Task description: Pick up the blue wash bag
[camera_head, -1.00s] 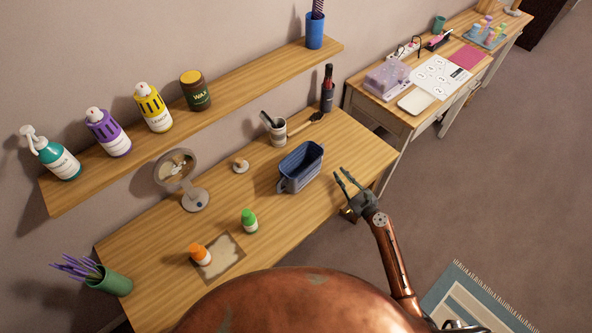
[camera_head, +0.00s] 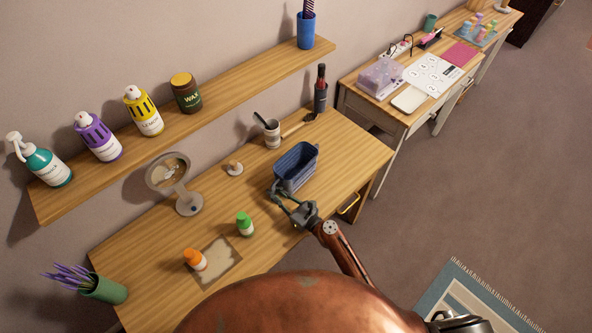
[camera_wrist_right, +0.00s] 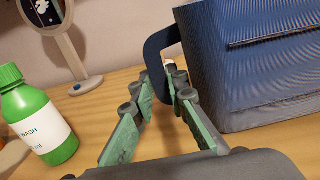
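The blue wash bag (camera_head: 297,168) stands upright on the wooden dressing table, open at the top. In the right wrist view the bag (camera_wrist_right: 255,75) fills the right side, with its handle loop (camera_wrist_right: 153,53) facing left. My right gripper (camera_head: 278,191) is at the bag's near left side. In the right wrist view its fingers (camera_wrist_right: 164,82) are drawn close together on the lower part of the handle, which shows between them. The bag still rests on the table. My left gripper is out of view.
A green-capped bottle (camera_head: 244,224) stands left of my right gripper; the right wrist view shows it too (camera_wrist_right: 38,115). A round mirror (camera_head: 187,203), a small pale item (camera_head: 234,168) and a brush cup (camera_head: 271,134) stand nearby. A shelf (camera_head: 222,91) runs above.

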